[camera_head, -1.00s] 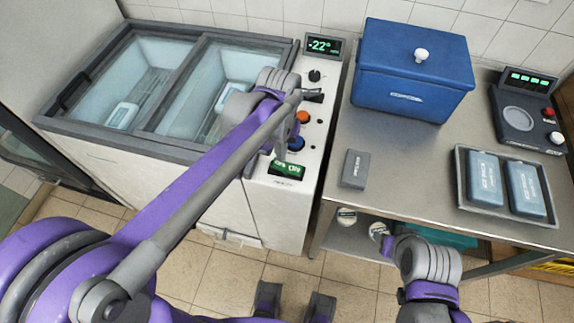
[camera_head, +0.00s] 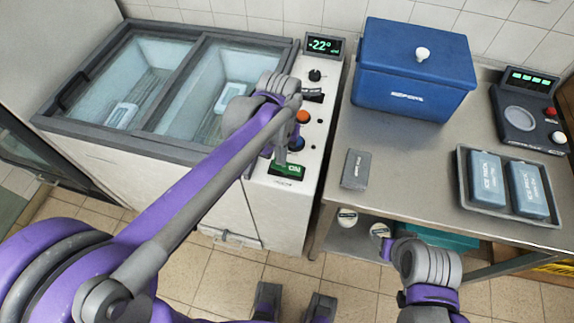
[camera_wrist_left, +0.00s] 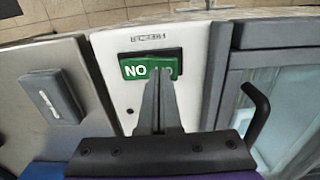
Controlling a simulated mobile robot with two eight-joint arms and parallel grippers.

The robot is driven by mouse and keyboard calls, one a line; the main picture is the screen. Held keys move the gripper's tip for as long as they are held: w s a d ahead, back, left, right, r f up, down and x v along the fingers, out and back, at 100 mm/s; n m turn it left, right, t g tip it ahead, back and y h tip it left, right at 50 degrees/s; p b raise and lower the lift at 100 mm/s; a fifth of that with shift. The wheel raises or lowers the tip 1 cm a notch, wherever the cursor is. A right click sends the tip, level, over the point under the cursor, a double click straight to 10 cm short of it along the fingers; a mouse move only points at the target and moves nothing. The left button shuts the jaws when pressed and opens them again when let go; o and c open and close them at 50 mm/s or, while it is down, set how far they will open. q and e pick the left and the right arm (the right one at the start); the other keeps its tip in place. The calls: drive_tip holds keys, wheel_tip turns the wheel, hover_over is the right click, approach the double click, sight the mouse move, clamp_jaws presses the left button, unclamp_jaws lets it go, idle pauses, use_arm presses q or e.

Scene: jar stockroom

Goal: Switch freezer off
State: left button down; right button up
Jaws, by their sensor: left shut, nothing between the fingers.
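The chest freezer (camera_head: 150,146) stands at the left, with two glass lids. On its white control panel, a green rocker switch (camera_head: 287,171) reads ON; its left part is covered by my gripper. My left gripper (camera_head: 281,157) is shut and empty, its fingertips at the switch. In the left wrist view, the green switch (camera_wrist_left: 134,69) lies behind the shut fingers (camera_wrist_left: 160,78), which cover part of its face. I cannot tell whether they touch it. The freezer display (camera_head: 323,46) reads about -22. My right gripper (camera_head: 388,250) is at the lower right, away from the freezer.
Above the switch are a blue button (camera_head: 296,143), an orange-red button (camera_head: 303,117) and a black knob (camera_head: 315,75). A steel table (camera_head: 395,178) to the right bears a blue box (camera_head: 413,75), a grey block (camera_head: 355,169) and a tray (camera_head: 472,207) of ice packs.

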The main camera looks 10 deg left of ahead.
use_arm(q)
drive_tip(key=shift+f+b, duration=0.4)
drive_tip(key=shift+f, duration=0.25)
idle(0.3)
drive_tip(key=shift+r+p, duration=2.4)
drive_tip(key=shift+r, duration=1.15)
